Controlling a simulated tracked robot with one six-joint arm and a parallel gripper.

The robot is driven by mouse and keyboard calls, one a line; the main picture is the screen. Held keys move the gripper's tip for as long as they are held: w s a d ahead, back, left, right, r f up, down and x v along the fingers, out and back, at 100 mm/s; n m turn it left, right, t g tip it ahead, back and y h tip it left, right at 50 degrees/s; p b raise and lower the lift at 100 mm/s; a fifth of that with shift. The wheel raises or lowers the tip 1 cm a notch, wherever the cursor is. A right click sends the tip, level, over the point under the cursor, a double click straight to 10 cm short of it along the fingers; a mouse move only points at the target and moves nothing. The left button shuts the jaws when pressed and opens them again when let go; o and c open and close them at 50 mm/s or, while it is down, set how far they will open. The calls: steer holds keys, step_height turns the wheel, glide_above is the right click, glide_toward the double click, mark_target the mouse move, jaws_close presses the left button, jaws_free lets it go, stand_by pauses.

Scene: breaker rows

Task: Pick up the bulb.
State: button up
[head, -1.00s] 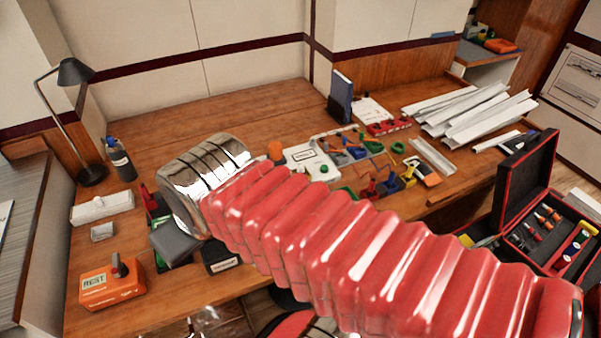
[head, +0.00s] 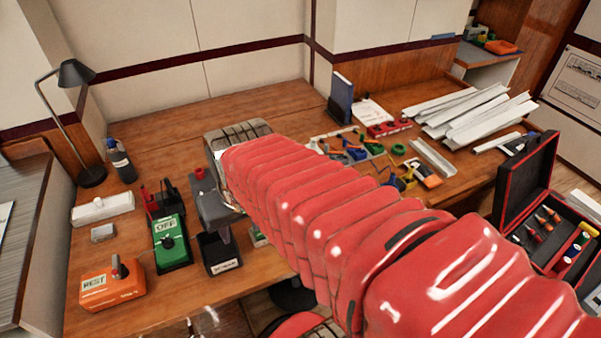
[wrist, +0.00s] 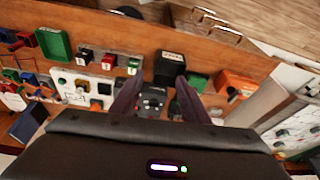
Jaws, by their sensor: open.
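My gripper (wrist: 155,96) is open in the wrist view, its two dark fingers apart and pointing down at the bench. Between and below the fingers is a dark grey block (wrist: 153,103) with small round details on top. I cannot make out a bulb for certain in either view. In the head view my gripper's grey body (head: 215,207) hangs over the bench beside a black open box (head: 220,254). My red arm sleeve hides much of the bench behind it. I see nothing held.
A green OFF switch box (head: 171,243) and an orange REST box (head: 112,286) stand to the left. A desk lamp (head: 75,74) and a dark bottle (head: 121,160) stand farther back. An open black case (head: 527,180) stands at the right.

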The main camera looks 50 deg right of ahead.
steer(key=s+d+f+m+t+y, duration=0.1)
steer(key=d+f+m+t+y, duration=0.3)
steer(key=d+f+m, duration=1.2)
steer(key=d+r+m+t+h, duration=0.1)
steer(key=d+m+t+h, duration=0.2)
steer(key=d+m, duration=0.6)
steer(key=w+d+r+m+t+h, duration=0.1)
steer(key=d+r+m+t+h, duration=0.1)
steer(key=d+m, duration=0.7)
steer(key=shift+w+t+h, duration=0.15)
steer(key=shift+t+h, duration=0.25)
steer(key=shift+t, duration=0.2)
steer(key=shift+w, duration=0.1)
steer(key=x, duration=0.8)
steer(key=shift+w+f, duration=0.15)
steer(key=shift+d, duration=0.1)
